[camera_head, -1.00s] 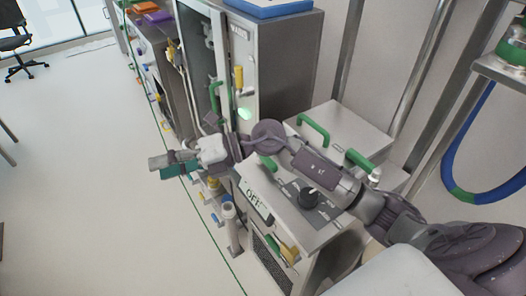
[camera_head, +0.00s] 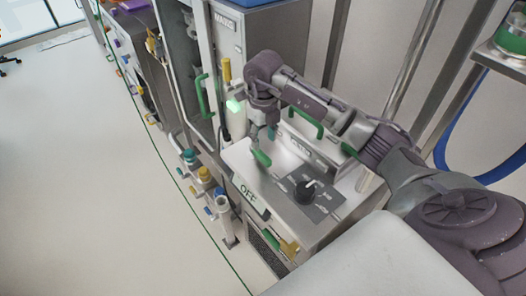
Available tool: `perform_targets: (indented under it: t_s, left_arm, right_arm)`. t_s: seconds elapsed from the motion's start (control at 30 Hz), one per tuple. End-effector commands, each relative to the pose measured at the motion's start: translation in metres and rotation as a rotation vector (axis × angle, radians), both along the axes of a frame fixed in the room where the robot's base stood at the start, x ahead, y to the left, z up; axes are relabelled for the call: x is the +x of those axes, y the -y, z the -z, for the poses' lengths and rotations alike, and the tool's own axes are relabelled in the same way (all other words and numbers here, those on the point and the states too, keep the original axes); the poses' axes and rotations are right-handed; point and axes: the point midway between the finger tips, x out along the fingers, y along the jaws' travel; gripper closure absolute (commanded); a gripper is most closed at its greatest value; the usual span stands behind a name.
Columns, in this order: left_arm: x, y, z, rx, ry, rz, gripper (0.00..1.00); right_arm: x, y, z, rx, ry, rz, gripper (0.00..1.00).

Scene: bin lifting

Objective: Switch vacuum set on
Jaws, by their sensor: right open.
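The vacuum set (camera_head: 240,158) is a light metal cabinet with a sloping top in the lower middle. A black rotary knob (camera_head: 305,192) sits on its dark marked panel (camera_head: 325,207). A label reading "OFF" (camera_head: 248,195) is on the front edge. My right arm comes in from the right, above the cabinet. My right gripper (camera_head: 268,128) is open and points down, above the back left part of the cabinet top. It is apart from the knob, up and left of it in the picture. Its fingertips are small and partly hidden. My left gripper is out of view.
Green handles (camera_head: 302,122) stand on the cabinet's back part, close to my right arm. Metal posts (camera_head: 400,70) and a blue hose (camera_head: 462,165) are at right. Open floor (camera_head: 90,190) lies left.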

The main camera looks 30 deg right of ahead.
Motion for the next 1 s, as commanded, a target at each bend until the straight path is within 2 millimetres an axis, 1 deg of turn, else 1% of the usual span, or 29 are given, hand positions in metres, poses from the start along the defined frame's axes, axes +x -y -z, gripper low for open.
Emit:
perform_targets:
  t_s: [0.03,0.1,0.2,0.3,0.5,0.77,0.87,1.0]
  left_arm:
    - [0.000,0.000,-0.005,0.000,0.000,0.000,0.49]
    - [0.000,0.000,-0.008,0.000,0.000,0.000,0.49]
    - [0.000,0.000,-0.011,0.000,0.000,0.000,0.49]
    - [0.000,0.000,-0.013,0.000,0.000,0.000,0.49]
    - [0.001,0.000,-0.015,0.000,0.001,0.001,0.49]
    - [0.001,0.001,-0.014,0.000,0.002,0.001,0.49]
    - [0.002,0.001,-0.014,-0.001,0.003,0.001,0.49]
    - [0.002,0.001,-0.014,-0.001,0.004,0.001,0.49]
  right_arm:
    - [-0.001,-0.001,0.010,0.002,-0.006,-0.001,0.52]
    - [-0.001,-0.001,0.024,0.002,-0.005,0.000,0.52]
    - [-0.001,-0.001,0.042,0.002,-0.003,-0.001,0.52]
    - [0.000,-0.001,0.055,0.003,-0.001,0.000,0.52]
    - [0.000,-0.001,0.069,0.002,0.001,-0.002,0.52]
    - [0.000,-0.001,0.070,0.002,0.002,-0.002,0.52]
    - [0.000,-0.001,0.070,0.002,0.002,-0.002,0.67]
    - [0.000,-0.001,0.069,0.002,0.002,-0.002,0.90]
